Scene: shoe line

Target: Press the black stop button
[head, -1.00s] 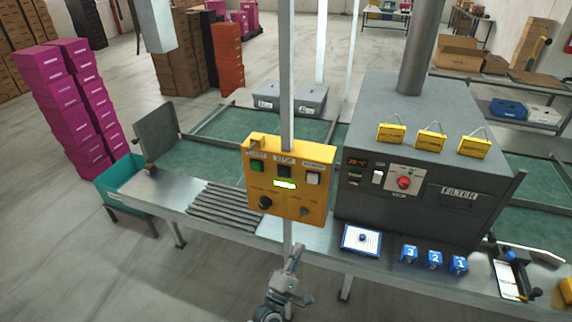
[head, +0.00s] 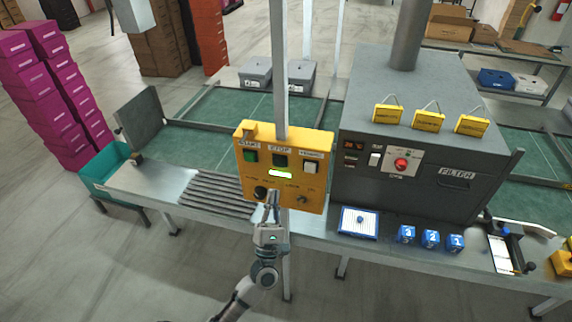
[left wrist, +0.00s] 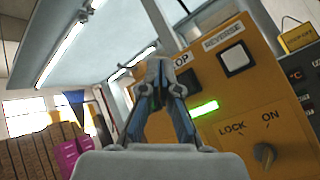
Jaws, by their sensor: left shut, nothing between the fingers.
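The yellow control box (head: 318,190) hangs on a grey post above the conveyor's front edge. The black stop button (head: 281,161) is in its top row, between the green start button (head: 251,156) and the white reverse button (head: 310,167). My left gripper (head: 273,194) is shut and empty, just in front of the lower part of the box, below the stop button. Contact with the box cannot be told. My right gripper is not in view.
A black knob (head: 261,192) and a lock switch (head: 302,199) sit low on the box. A grey filter machine (head: 430,135) with a red button (head: 401,164) stands to the right. A blue-edged tray (head: 344,235) and blue numbered blocks (head: 430,239) lie before it.

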